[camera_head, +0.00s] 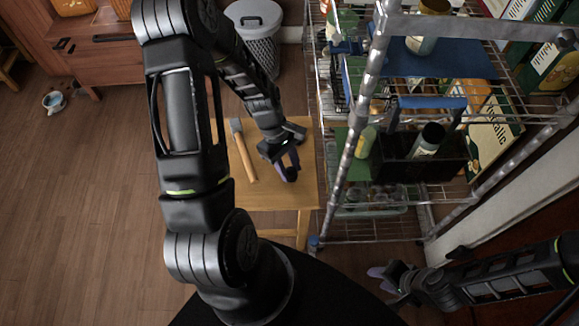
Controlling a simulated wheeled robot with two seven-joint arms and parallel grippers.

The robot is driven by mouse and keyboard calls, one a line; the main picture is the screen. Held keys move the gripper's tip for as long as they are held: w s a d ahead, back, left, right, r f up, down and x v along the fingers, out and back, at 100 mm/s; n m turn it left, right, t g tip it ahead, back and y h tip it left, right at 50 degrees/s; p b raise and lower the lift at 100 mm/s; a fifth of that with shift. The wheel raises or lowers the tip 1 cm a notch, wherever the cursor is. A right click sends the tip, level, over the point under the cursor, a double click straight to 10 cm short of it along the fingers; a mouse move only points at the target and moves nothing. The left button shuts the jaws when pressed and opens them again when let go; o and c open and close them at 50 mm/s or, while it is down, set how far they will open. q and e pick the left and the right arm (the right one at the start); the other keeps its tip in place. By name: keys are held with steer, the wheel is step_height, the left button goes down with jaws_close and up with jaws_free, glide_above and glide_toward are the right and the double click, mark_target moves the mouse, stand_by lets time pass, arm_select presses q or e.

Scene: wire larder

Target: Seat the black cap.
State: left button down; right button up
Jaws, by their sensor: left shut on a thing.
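My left gripper (288,168) is over the wooden stool (300,196), with its purple fingers shut on a small dark thing, the black cap (290,175). The fingers hide part of the cap. A bottle with a dark top (428,140) stands tilted in a black bin (436,168) on the wire rack, to the right of the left gripper. I cannot tell whether that top is a cap or the open neck. My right gripper (381,279) is low at the lower right, in front of the rack, with its purple fingers apart and empty.
A hammer (244,152) lies on the stool beside the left gripper. The wire rack's metal post (362,110) stands between stool and shelves. A yellow-green bottle (366,140) and boxes (494,138) crowd the shelf. A grey bin (258,40) stands behind.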

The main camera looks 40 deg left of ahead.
arm_select(q)
steer(key=shift+f+b, duration=0.45)
steer(key=shift+f, duration=0.2)
steer(key=c, duration=0.9)
jaws_free()
steer(key=shift+r, duration=0.1)
steer(key=shift+c, duration=0.2)
steer(key=v, duration=0.7)
steer(key=shift+a+r+p, duration=0.15)
steer(key=shift+r+p, duration=0.2)
